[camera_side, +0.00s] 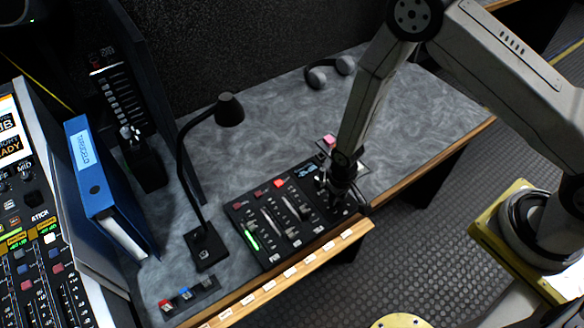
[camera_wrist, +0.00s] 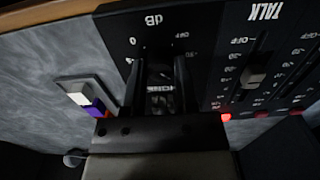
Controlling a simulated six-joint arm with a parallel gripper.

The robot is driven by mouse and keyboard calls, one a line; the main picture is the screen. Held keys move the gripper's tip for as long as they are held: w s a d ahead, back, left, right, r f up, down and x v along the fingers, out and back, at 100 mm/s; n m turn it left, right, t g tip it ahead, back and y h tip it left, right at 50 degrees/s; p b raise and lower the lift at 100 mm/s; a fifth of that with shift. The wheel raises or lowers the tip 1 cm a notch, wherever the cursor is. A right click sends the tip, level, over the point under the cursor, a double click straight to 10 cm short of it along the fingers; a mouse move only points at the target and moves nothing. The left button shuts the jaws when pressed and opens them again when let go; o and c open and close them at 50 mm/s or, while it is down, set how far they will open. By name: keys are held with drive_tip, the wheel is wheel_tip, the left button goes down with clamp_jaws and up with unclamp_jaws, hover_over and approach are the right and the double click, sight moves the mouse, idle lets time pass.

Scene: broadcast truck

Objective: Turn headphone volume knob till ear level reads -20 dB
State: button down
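The dark mixer panel (camera_side: 268,222) lies on the desk near its front edge, with fader slots and a lit green strip at its left. In the side view my gripper (camera_side: 338,196) points down over the panel's right end and hides the controls there. Partly hidden lettering shows between the fingers. A dark shape there may be the knob; I cannot tell whether the fingers touch it. I cannot read an ear level figure.
A gooseneck lamp (camera_side: 184,160) stands left of the panel, beside a blue binder (camera_side: 95,185). Headphones (camera_side: 330,72) lie at the back. A small pink-topped item (camera_side: 329,140) sits behind my gripper. The desk's right side (camera_side: 430,110) is clear.

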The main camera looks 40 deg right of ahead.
drive_tip(key=shift+m, duration=0.3)
drive_tip(key=m, duration=0.8)
idle(0.4)
idle(0.4)
drive_tip(key=shift+c, duration=1.9)
unclamp_jaws()
drive_tip(key=shift+r, duration=0.15)
drive_tip(key=shift+r, duration=3.75)
drive_tip(key=shift+r, duration=0.1)
